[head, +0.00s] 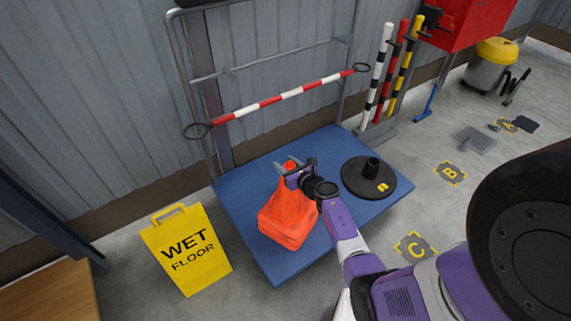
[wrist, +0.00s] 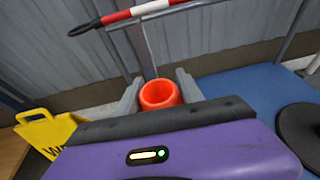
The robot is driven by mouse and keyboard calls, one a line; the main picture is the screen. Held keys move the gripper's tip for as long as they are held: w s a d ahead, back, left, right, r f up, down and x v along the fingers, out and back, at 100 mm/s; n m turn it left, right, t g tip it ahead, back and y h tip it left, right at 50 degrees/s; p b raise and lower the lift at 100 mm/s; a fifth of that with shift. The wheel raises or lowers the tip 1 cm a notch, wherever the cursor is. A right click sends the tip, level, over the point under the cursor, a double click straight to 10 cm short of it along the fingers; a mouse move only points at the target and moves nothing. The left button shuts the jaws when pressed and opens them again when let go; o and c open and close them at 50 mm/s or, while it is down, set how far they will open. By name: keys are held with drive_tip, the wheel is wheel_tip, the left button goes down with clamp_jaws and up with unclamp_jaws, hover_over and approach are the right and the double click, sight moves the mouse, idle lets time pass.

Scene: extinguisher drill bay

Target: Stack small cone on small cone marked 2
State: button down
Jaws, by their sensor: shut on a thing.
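An orange small cone (head: 286,217) is over the blue platform of a cart in the head view. My gripper (head: 291,168) is shut on the top of this cone. In the wrist view the cone's open round tip (wrist: 160,94) shows between the two grey fingers. The cone's lower edge is close to the platform, and I cannot tell whether it touches. I see no number on the orange surface. A second cone marked 2 cannot be made out separately; anything under or inside the held cone is hidden.
The blue platform (head: 262,262) has a black round base (head: 357,180) with a yellow label to the right of the cone. A yellow wet-floor sign (head: 187,249) stands left. A red-white bar (head: 275,98) crosses behind. Striped posts (head: 378,75) stand at the back right.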

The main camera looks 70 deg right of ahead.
drive_tip(key=shift+f+b, duration=1.1)
drive_tip(key=shift+f, duration=0.05)
drive_tip(key=c, duration=1)
unclamp_jaws()
drive_tip(key=shift+r, duration=0.1)
drive_tip(key=o, duration=0.3)
drive_tip(key=shift+o, duration=0.2)
drive_tip(key=p+v, duration=0.2)
drive_tip(key=v, duration=0.5)
drive_tip(key=shift+s+a+r, duration=0.15)
drive_tip(key=shift+s+a, duration=0.1)
